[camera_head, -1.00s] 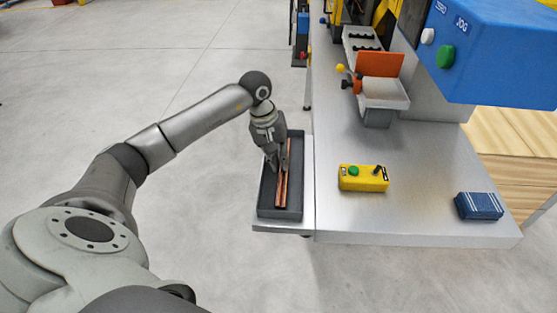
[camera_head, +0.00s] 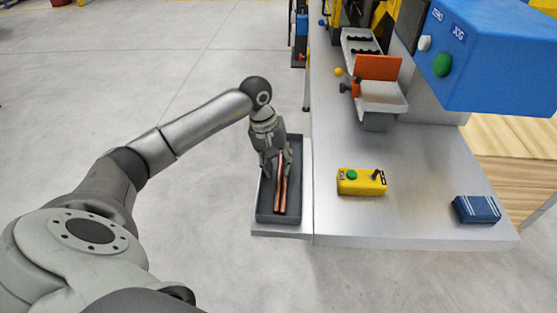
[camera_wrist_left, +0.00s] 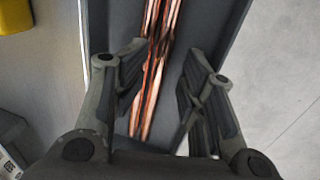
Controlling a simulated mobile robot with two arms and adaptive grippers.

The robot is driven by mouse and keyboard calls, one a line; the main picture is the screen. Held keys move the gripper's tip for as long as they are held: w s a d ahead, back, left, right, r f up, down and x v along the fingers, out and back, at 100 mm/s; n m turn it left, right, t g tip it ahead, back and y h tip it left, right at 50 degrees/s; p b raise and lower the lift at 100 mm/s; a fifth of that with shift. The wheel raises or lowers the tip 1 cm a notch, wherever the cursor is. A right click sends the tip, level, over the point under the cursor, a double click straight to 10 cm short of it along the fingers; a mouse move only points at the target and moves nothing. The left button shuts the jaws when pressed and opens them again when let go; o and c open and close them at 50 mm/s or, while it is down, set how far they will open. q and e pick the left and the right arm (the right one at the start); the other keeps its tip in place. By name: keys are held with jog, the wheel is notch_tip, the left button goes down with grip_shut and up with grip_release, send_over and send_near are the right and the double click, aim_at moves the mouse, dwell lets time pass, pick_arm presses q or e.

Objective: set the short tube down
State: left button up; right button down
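Copper tubes (camera_head: 281,194) lie lengthwise in the dark grey tray (camera_head: 265,212) at the left end of the bench. They also show in the left wrist view (camera_wrist_left: 152,85), close side by side; I cannot tell which is the short tube. My left gripper (camera_head: 277,170) is low over the tray. Its fingers are spread apart, and in the left wrist view the gripper (camera_wrist_left: 168,62) has a gap on both sides of the tubes. It hides the far part of the tubes in the head view. My right gripper is not in view.
A yellow control box (camera_head: 361,182) stands on the metal bench (camera_head: 400,220) right of the tray. A blue box (camera_head: 476,209) lies at the bench's right. A machine with an orange plate (camera_head: 378,67) stands behind. The bench front is otherwise clear.

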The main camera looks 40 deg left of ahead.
pick_arm(q)
jog(key=b+v, duration=0.3)
jog(key=v, duration=0.9)
jog(key=shift+a, duration=0.1)
jog(key=shift+f, duration=0.1)
